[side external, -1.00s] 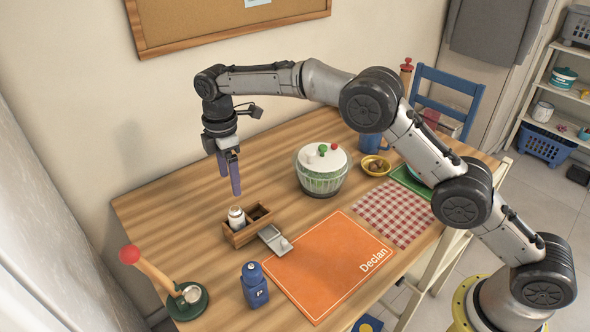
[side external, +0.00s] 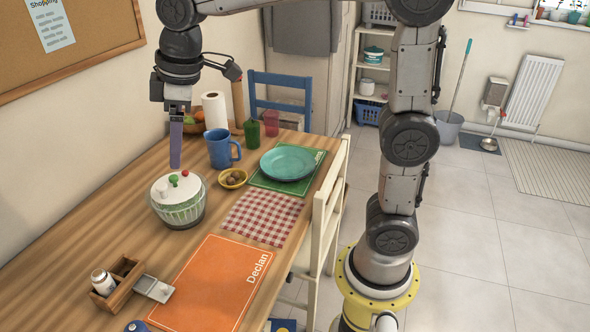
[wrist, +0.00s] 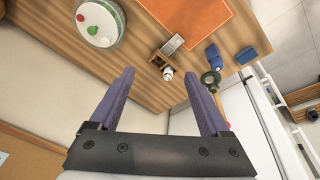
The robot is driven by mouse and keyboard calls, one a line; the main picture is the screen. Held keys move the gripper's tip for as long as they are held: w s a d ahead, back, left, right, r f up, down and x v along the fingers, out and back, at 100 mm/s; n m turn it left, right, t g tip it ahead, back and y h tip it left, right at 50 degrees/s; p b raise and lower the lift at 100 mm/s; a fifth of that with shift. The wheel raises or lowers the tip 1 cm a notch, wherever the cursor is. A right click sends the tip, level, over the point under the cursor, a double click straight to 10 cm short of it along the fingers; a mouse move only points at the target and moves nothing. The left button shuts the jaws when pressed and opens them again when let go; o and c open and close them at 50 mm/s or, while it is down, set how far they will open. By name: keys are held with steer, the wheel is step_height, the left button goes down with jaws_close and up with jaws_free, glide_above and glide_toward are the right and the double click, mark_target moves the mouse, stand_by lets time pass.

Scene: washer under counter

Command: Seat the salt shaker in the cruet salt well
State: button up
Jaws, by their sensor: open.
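The salt shaker, a small white jar with a grey top (side external: 102,281), is at the left compartment of the wooden cruet (side external: 128,285), its upper part sticking out. I cannot tell how deep it sits. The other compartment looks empty. In the wrist view the shaker (wrist: 168,73) and cruet (wrist: 158,60) lie beyond my fingertips. My gripper (side external: 176,166) points down, empty, well away from the cruet and appearing just above the salad spinner. In the wrist view my gripper (wrist: 157,73) has its two purple fingers wide apart.
The salad spinner (side external: 178,212) stands behind the cruet. A grey metal piece (side external: 153,288) lies beside the cruet, next to an orange mat (side external: 208,290). A blue bottle (wrist: 213,57) stands near. A blue mug (side external: 219,150), bowl (side external: 232,178) and teal plate (side external: 287,163) are farther back.

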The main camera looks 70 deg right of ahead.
steer(key=s+d+f+m+t, duration=0.1)
steer(key=s+d+f+m, duration=0.1)
steer(key=s, duration=0.5)
steer(key=s+d+f+m, duration=0.1)
steer(key=s+d+m, duration=0.1)
steer(key=s, duration=0.5)
steer(key=s+d+f+m+t, duration=0.1)
steer(key=s+d+f+m, duration=0.1)
steer(key=s, duration=0.5)
steer(key=shift+f+m+t, duration=0.3)
steer(key=shift+f+m, duration=0.05)
steer(key=shift+m, duration=0.35)
